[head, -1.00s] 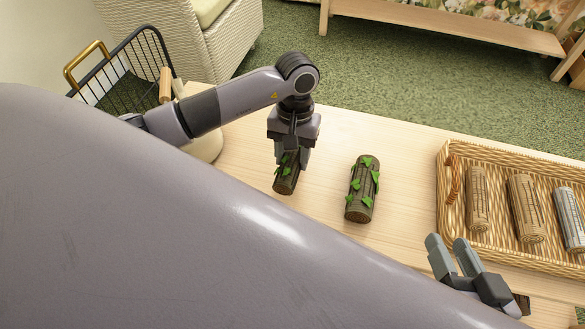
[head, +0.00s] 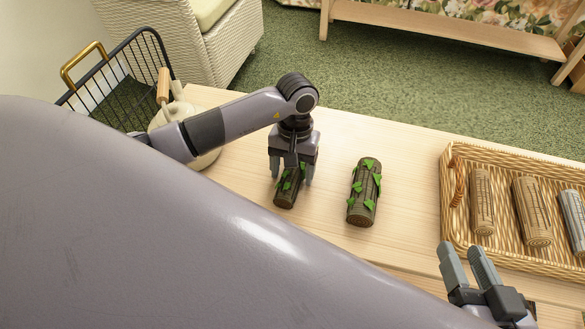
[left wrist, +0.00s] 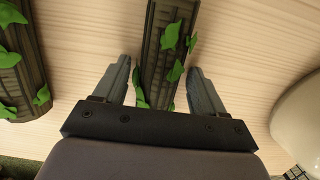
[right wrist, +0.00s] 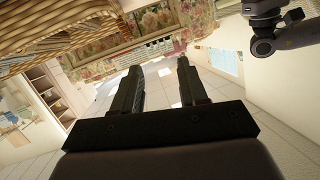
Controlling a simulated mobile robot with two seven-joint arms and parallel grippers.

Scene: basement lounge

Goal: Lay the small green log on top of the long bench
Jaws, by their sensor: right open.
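The small green log (head: 286,194), dark bark with green leaves, lies on the pale wooden top (head: 325,215). My left gripper (head: 291,176) is over it, with one finger on each side. In the left wrist view the log (left wrist: 165,45) runs between the spread fingers (left wrist: 163,85), with a gap on both sides. A larger leafy log (head: 363,192) lies to the right, apart from it. My right gripper (head: 468,266) is open and empty near the front of the tray. I cannot tell for sure whether this pale top is the long bench.
A wicker tray (head: 449,222) with plain and grey logs stands at the right. A pale kettle (head: 205,160) and a black wire basket (head: 150,50) are at the left. A low wooden piece (head: 450,30) with floral cloth stands across the green carpet.

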